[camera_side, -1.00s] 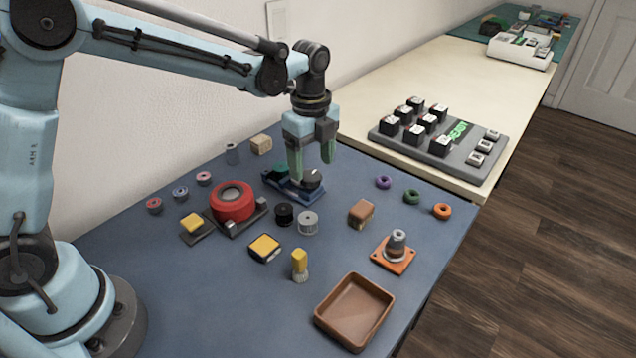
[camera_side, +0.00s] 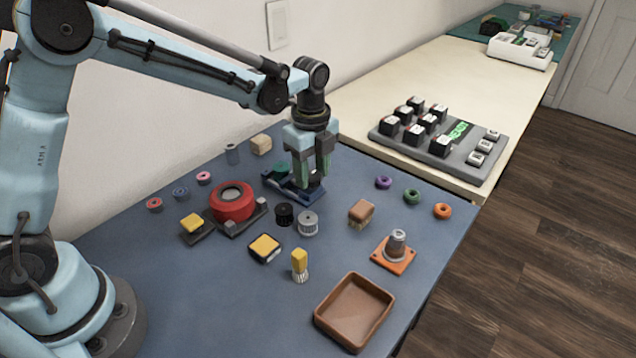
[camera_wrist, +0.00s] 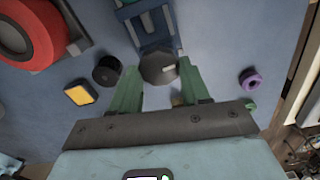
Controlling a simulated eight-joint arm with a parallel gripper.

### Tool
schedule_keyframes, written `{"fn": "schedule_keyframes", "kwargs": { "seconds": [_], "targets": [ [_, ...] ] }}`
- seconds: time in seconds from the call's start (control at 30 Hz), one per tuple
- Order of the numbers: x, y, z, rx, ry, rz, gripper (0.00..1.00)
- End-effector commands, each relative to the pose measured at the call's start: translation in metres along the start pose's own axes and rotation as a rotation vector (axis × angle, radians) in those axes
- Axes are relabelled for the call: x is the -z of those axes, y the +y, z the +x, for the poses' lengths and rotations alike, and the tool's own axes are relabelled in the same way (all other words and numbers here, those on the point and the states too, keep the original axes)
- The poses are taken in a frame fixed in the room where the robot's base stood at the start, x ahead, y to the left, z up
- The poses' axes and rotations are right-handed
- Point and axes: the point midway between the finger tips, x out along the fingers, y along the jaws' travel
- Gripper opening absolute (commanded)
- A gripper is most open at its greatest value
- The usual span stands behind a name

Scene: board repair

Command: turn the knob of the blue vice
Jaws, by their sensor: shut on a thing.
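The blue vice (camera_side: 284,180) lies on the blue mat near the back, and it shows at the top of the wrist view (camera_wrist: 146,22). Its dark knob (camera_wrist: 158,67) has a small light mark and sits at the vice's near end. My gripper (camera_side: 312,180) points down over that end, its green fingertips low on either side of the knob. In the wrist view my gripper (camera_wrist: 158,78) has one finger on each side of the knob, shut on it. In the side view the fingers mostly hide the knob.
A red round part (camera_side: 232,202) on a dark holder stands to the left. A black spool (camera_side: 284,213) and a grey spool (camera_side: 308,223) stand in front. A brown block (camera_side: 361,213), purple ring (camera_side: 383,182) and brown tray (camera_side: 354,311) lie to the right and front.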

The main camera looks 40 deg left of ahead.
Motion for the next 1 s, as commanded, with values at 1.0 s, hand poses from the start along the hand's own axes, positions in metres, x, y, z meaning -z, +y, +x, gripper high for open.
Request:
{"fn": "schedule_keyframes", "kwargs": {
  "seconds": [1.0],
  "targets": [
    [-0.0014, -0.0021, -0.0005, -0.001, 0.000, -0.652, 0.16]
  ]
}}
